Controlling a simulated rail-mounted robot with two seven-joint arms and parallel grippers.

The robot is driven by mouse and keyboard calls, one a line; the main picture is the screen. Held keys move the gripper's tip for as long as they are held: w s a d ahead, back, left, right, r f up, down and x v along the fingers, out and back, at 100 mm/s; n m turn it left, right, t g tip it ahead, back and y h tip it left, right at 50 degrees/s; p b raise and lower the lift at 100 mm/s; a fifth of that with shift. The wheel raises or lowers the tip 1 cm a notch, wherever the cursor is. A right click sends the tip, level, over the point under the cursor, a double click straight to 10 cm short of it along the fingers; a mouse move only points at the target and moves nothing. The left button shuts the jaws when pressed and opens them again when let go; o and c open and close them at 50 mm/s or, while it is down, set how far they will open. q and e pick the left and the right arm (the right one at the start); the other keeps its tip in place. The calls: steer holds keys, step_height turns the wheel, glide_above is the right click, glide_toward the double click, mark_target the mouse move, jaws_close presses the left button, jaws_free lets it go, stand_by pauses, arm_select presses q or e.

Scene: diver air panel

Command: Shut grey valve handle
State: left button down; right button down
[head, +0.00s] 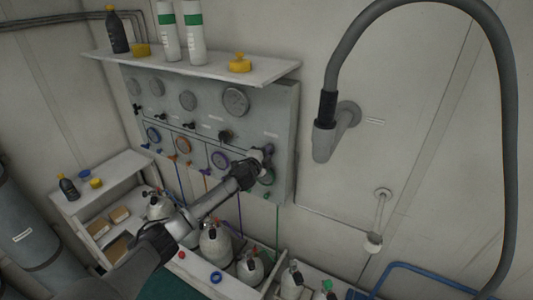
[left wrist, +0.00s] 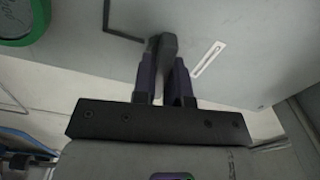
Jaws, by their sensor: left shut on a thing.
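The grey valve handle (left wrist: 167,46) stands between the two fingers of my left gripper (left wrist: 164,72) in the left wrist view. The fingers are shut on it, one on each side, and hide its lower part. In the head view my left gripper (head: 262,158) reaches the right side of the air panel (head: 284,120), just above a green-ringed gauge (head: 267,177). The handle itself is mostly hidden by the gripper there. The green ring also shows at the upper left of the left wrist view (left wrist: 22,20). My right gripper is not in view.
A shelf (head: 200,66) with bottles and yellow items juts out above the panel. Several gas cylinders stand in a rack (head: 222,283) below. A thick grey hose (head: 511,120) loops down the right side. The wall between panel and hose is mostly clear.

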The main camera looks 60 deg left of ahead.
arm_select(q)
steer(key=shift+m, duration=1)
steer(key=c, duration=1.1)
jaws_free()
steer(key=shift+c, duration=0.2)
steer(key=shift+s+f, duration=0.1)
steer(key=b+v, duration=0.2)
steer(key=v, duration=1.1)
steer(key=shift+s+b, duration=0.25)
steer(key=shift+b, duration=0.05)
